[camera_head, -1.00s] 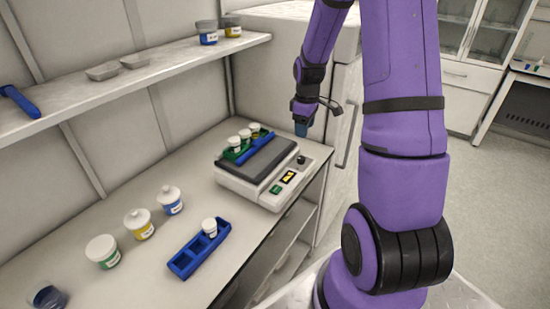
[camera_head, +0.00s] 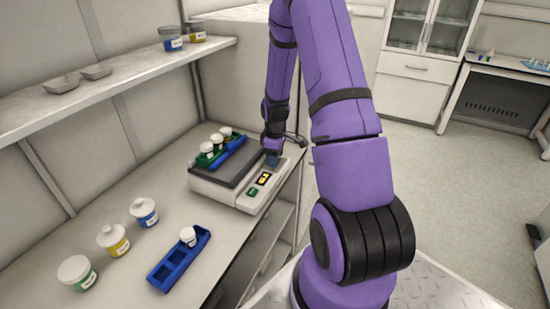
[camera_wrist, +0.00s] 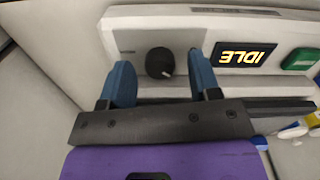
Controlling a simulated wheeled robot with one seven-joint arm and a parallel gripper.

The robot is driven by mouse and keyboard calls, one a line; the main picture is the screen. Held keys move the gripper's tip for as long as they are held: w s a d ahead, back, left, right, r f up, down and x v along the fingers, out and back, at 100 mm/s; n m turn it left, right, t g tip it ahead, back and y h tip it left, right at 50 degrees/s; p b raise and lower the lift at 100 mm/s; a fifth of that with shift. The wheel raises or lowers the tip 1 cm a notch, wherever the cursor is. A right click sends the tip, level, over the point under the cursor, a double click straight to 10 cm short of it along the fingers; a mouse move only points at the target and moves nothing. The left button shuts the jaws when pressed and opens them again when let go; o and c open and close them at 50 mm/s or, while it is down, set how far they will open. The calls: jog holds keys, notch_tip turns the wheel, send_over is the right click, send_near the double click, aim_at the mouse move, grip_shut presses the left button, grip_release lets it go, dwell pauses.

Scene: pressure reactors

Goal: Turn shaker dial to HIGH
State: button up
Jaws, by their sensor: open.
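The shaker (camera_head: 222,184) is a white box with a dark top plate, standing on the counter. Its black round dial (camera_wrist: 160,62) shows in the wrist view with a pale pointer mark toward the lower right. The shaker's display (camera_wrist: 247,55) reads IDLE in yellow, and a green button (camera_wrist: 300,59) sits beside it. My gripper (camera_wrist: 162,72) is open, with its two blue fingers on either side of the dial and gaps to both sides. Contact cannot be seen. In the head view my gripper (camera_head: 271,158) is at the shaker's front corner and hides the dial.
A rack with several white-capped jars (camera_head: 217,146) sits on the shaker. A blue rack (camera_head: 180,262) with one jar is nearer on the counter, and white-lidded jars (camera_head: 113,240) stand left of it. A shelf (camera_head: 110,87) runs along the wall above.

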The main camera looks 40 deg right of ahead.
jog(key=shift+f, duration=0.3)
jog(key=c, duration=0.9)
jog(key=m, duration=0.3)
jog(key=shift+m, duration=2.2)
